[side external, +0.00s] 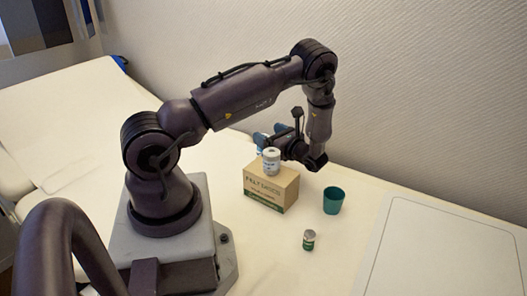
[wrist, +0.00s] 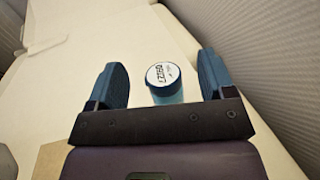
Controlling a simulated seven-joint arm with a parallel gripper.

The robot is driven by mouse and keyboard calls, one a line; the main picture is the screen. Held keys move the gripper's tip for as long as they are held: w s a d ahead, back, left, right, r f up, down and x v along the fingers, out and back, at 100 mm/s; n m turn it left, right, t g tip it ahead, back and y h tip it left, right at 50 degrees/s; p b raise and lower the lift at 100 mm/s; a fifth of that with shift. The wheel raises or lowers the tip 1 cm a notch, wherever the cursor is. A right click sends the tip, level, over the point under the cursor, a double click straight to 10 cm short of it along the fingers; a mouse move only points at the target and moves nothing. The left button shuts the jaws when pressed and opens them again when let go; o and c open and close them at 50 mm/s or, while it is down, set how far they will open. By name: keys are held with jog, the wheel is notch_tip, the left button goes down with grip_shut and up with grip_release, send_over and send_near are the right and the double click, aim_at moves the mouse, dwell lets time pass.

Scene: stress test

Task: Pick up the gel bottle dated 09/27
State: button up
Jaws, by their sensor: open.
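My gripper (side external: 262,138) is held level above and behind the cardboard box, its two blue fingers apart. In the wrist view, a pale blue bottle with a white printed cap (wrist: 164,80) shows between the open fingers (wrist: 165,82), with gaps on both sides. The cap's print is not readable as a date. In the side view, a small white bottle (side external: 271,161) stands upright at the top of the box, just below the gripper. I cannot tell whether it is the same bottle. A small can-shaped container with a green label (side external: 308,240) stands on the table in front.
The cardboard box (side external: 270,189) has printed text and a green strip. A teal cup (side external: 333,200) stands right of it. A white outlined panel (side external: 440,250) covers the table's right side. The wall (side external: 430,90) rises close behind. Cream surface at left is mostly clear.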

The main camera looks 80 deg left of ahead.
notch_tip(320, 180, down, 6)
jog(key=shift+f+x, duration=0.25)
jog(key=shift+x, duration=0.8)
jog(key=shift+s+a, duration=0.25)
jog(key=shift+a, duration=0.15)
jog(key=c, duration=1.1)
jog(key=shift+o, duration=0.2)
jog(key=shift+r, duration=0.15)
